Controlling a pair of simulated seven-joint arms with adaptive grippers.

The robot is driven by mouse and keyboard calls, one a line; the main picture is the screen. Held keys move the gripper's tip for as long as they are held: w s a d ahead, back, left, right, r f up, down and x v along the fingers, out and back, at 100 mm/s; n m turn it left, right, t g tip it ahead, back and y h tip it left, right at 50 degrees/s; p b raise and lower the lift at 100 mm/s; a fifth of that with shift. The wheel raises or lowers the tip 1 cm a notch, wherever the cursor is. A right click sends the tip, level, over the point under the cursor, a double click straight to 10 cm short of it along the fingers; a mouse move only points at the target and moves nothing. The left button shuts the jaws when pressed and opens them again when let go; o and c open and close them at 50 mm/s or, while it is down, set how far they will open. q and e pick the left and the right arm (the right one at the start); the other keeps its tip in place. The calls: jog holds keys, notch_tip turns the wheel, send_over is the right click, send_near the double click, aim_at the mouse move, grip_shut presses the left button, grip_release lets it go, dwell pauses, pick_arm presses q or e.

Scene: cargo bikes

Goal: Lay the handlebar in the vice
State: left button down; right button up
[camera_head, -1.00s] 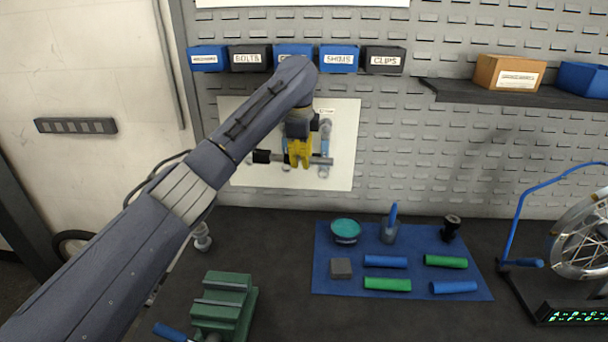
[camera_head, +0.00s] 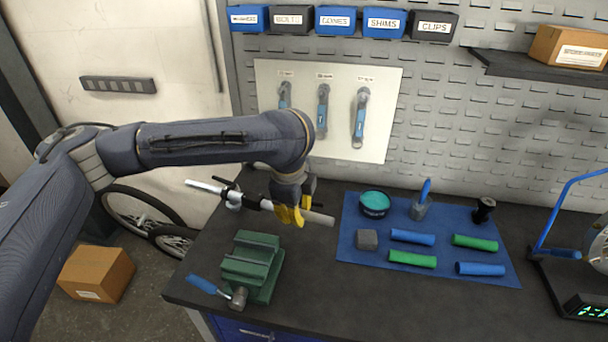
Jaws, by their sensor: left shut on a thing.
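The handlebar (camera_head: 318,217) is a straight silver bar with dark fittings, held well above the bench near its back left. My left gripper (camera_head: 292,214), with yellow fingers, is shut around it right of its middle. The bar's left end reaches out past the bench's left edge and its right end sticks out past the fingers. The green vice (camera_head: 250,262) stands on the bench at the front left, in front of and below the bar. A blue-handled lever shows at its front left. My right gripper is not in view.
A blue mat (camera_head: 350,255) to the right carries blue and green grips, a teal tin (camera_head: 374,203), a grey block and a cup. The wall board (camera_head: 345,150) holds several blue-handled tools. A wheel stand (camera_head: 560,252) is at the far right. Bench between vice and mat is clear.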

pick_arm(q)
jog(key=s+f+n, duration=0.1)
jog(key=s+f, duration=0.1)
jog(key=s, duration=0.4)
jog(key=shift+s+f+n, duration=0.15)
jog(key=shift+n, duration=0.15)
jog(key=shift+a, duration=0.1)
jog(key=shift+s+a+x, duration=0.1)
jog(key=shift+s+x, duration=0.1)
jog(key=shift+x, duration=0.7)
jog(key=shift+s+a+x, duration=0.1)
jog(key=shift+s+x, duration=0.05)
jog(key=shift+x, duration=0.75)
jog(key=shift+s+a+x, duration=0.1)
jog(key=shift+s+x, duration=0.1)
jog(key=shift+x, duration=0.7)
jog(key=shift+x, duration=0.8)
jog(key=c, duration=1.3)
grip_release()
jog(key=shift+s, duration=0.15)
jog(key=v, duration=1.1)
jog(key=shift+s+d+r, duration=0.15)
jog(key=shift+s+r, duration=0.05)
jog(key=shift+r, duration=0.2)
